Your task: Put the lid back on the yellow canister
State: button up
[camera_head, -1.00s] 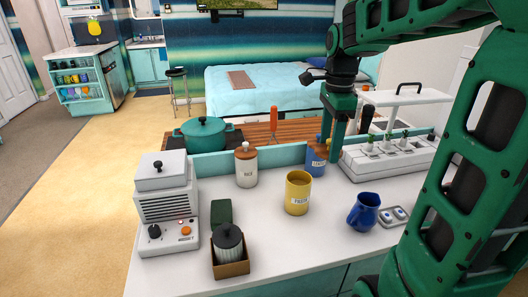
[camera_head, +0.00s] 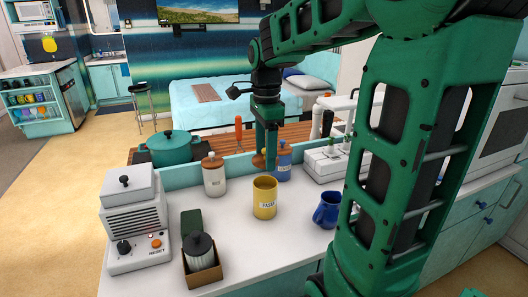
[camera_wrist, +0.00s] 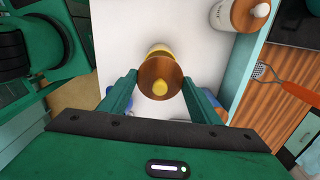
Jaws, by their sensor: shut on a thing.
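The yellow canister (camera_head: 265,201) stands open and upright on the white counter, with a label on its front. My gripper (camera_head: 267,165) is above and behind it in the head view. It is shut on a round wooden lid with a yellow knob, which shows clearly between the fingers in the wrist view (camera_wrist: 152,68). In the head view the lid (camera_head: 258,160) is partly hidden by the fingers. In the wrist view the lid covers most of the yellow canister (camera_wrist: 160,47), whose edge shows above it. The lid appears held above the canister, apart from it.
A blue canister (camera_head: 284,172) stands behind right of the yellow one, close to my gripper. A white canister (camera_head: 214,178) with wooden lid stands left, and a blue mug (camera_head: 327,210) right. A dark-lidded jar (camera_head: 201,253) in a box stands front left. Counter in front of the yellow canister is clear.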

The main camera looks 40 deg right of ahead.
jog(key=shift+f, duration=3.1)
jog(key=shift+f, duration=0.1)
jog(key=o, duration=1.6)
jog(key=shift+w+r, duration=0.1)
jog(key=shift+r, duration=3.45)
